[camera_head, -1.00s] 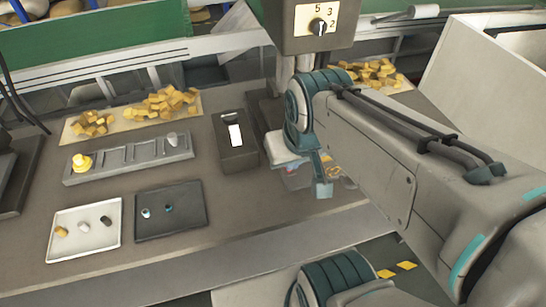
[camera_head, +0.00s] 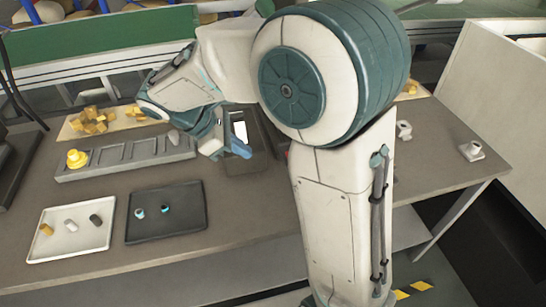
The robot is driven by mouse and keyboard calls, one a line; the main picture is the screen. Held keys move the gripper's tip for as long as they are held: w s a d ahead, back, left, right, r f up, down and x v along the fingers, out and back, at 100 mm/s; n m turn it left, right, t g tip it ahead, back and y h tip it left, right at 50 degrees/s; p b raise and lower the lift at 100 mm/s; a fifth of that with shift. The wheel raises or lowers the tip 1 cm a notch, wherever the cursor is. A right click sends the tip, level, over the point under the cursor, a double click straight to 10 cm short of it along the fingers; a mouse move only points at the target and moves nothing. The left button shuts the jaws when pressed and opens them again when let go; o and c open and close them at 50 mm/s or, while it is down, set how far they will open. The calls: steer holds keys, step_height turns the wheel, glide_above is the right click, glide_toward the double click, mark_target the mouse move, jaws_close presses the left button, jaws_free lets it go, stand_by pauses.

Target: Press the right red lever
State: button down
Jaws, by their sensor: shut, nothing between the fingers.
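No red lever shows clearly in the head view. A small reddish spot shows at the edge of my arm, right of the dark box, too small to identify. My gripper (camera_head: 238,150) is shut and empty. It is over the dark grey box (camera_head: 262,143) with a pale window and partly covers it. I cannot tell whether it touches the box. My large arm links hide the table's middle right and whatever stands there.
A grey slotted rack (camera_head: 110,170) carries a yellow piece (camera_head: 77,158). A white tray (camera_head: 60,252) and a black tray (camera_head: 155,232) hold small parts. Small pale fixtures (camera_head: 404,130) (camera_head: 472,151) stand at the right. Yellow chunks (camera_head: 92,120) lie at the back left.

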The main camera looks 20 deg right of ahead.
steer(key=shift+w+a+f+n+h, duration=0.3)
steer(key=shift+w+a+f+n, duration=0.4)
steer(key=shift+a, duration=0.1)
steer(key=d+f+p, duration=0.1)
steer(key=d+f, duration=0.4)
steer(key=d, duration=0.5)
steer(key=shift+d+f, duration=0.15)
steer(key=shift+f, duration=0.15)
steer(key=shift+r, duration=0.1)
